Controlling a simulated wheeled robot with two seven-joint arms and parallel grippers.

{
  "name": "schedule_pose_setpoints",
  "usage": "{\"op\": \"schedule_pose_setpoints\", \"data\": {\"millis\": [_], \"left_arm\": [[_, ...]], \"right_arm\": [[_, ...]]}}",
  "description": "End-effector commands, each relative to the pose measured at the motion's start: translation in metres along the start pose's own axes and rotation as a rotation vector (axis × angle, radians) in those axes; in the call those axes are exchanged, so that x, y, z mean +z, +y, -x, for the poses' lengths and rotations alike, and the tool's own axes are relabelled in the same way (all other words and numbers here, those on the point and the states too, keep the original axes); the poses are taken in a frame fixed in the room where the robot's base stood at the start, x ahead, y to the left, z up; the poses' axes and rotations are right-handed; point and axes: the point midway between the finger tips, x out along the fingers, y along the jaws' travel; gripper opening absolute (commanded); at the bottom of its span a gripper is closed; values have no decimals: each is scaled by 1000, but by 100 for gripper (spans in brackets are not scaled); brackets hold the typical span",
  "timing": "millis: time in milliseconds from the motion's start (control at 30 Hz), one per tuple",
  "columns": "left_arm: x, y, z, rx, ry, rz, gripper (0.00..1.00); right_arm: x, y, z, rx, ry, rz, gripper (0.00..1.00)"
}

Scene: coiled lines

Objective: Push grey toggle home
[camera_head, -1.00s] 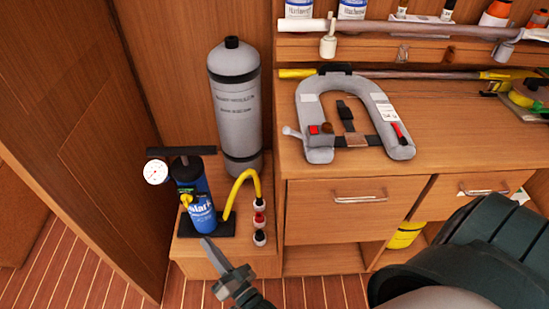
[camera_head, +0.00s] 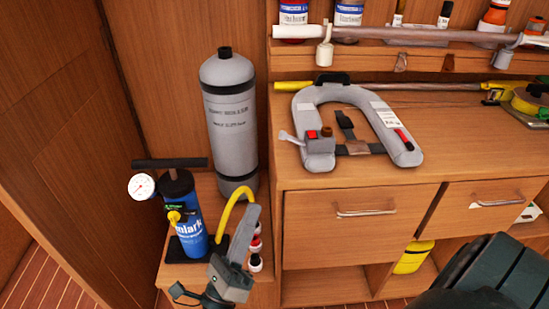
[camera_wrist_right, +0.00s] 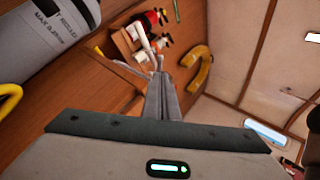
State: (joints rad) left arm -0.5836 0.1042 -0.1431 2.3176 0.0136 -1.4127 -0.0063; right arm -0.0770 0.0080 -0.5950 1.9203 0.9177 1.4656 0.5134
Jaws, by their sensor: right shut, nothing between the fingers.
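A grey lever (camera_head: 289,138), which looks like the grey toggle, sticks out left from the small grey box (camera_head: 318,146) with a red button on the grey horseshoe-shaped vest (camera_head: 399,147). The vest lies on the wooden counter. My right gripper (camera_head: 251,211) is shut and empty, its fingers pointing up. In the picture it is below and left of the lever, clearly apart from it, and covers part of the yellow hose and the fittings. In the right wrist view, the closed fingers (camera_wrist_right: 159,68) show, but I cannot make out the lever. My left gripper is not in view.
A blue pump (camera_head: 188,225) with a gauge and black handle stands left of my right gripper. A grey cylinder (camera_head: 229,135) stands behind it. A yellow hose (camera_head: 224,211) and red-and-white fittings (camera_head: 255,263) are close by. Drawers (camera_head: 360,226) form the counter's front.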

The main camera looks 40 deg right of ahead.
Motion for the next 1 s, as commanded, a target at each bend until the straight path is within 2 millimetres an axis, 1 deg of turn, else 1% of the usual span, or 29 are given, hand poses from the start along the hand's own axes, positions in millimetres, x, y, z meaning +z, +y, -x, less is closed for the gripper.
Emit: {"op": "schedule_pose_setpoints", "data": {"millis": [333,533,700,833,1000], "left_arm": [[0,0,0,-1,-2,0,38],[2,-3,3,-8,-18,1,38],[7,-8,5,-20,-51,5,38],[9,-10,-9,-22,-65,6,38],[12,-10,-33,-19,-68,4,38]], "right_arm": [[1,0,-1,0,-2,2,0],[1,-1,-13,-2,-2,1,0],[2,-1,-34,-3,-4,2,0],[2,-2,-56,-4,-4,0,0],[3,-2,-86,-3,-5,2,0]]}}
